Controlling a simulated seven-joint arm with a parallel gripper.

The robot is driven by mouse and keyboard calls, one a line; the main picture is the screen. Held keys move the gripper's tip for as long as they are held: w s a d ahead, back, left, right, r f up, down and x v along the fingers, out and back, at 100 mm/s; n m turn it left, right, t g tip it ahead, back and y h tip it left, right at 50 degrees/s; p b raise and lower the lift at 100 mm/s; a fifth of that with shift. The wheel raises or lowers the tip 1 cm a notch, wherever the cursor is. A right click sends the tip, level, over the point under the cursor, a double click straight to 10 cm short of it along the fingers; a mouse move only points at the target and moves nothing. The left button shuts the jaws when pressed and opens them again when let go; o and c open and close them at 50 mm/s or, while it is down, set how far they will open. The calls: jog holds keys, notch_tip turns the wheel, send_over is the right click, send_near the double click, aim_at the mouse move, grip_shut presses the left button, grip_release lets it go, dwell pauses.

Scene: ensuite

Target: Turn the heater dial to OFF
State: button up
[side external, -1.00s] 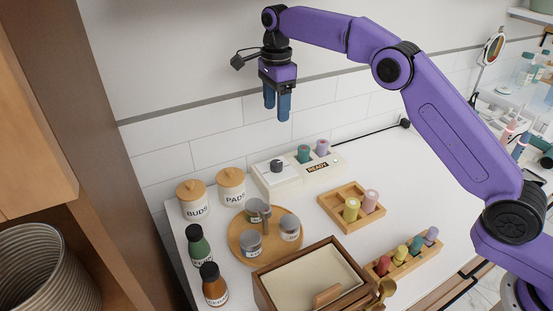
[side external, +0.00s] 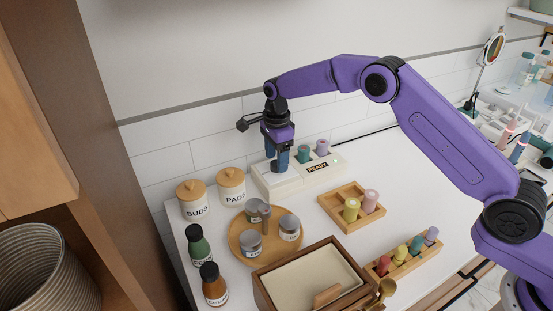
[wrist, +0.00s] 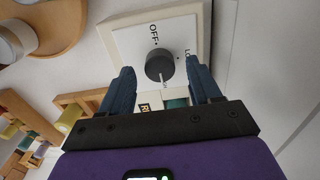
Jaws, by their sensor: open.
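The heater dial (wrist: 159,65) is a dark round knob on a white plate (wrist: 125,40) in the wrist view. Its pale pointer line faces the bottom of that picture, away from the OFF label (wrist: 155,30) at the top. A partly hidden label starting with L is to the right. My gripper (wrist: 160,70) is open, with one blue finger on each side of the knob; whether they touch it I cannot tell. In the side view my gripper (side external: 277,165) points down over the left part of the white heater unit (side external: 264,184) and mostly hides the dial.
A READY sign (side external: 318,167) and teal (side external: 304,153) and lilac (side external: 322,147) cylinders are right of the dial. BUDS (side external: 193,198) and PADS (side external: 231,187) jars stand left. A round wooden tray (side external: 241,243) and wooden holder (side external: 338,213) are in front.

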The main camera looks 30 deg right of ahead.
jog(key=shift+f, duration=0.55)
jog(key=c, duration=1)
jog(key=shift+c, duration=0.2)
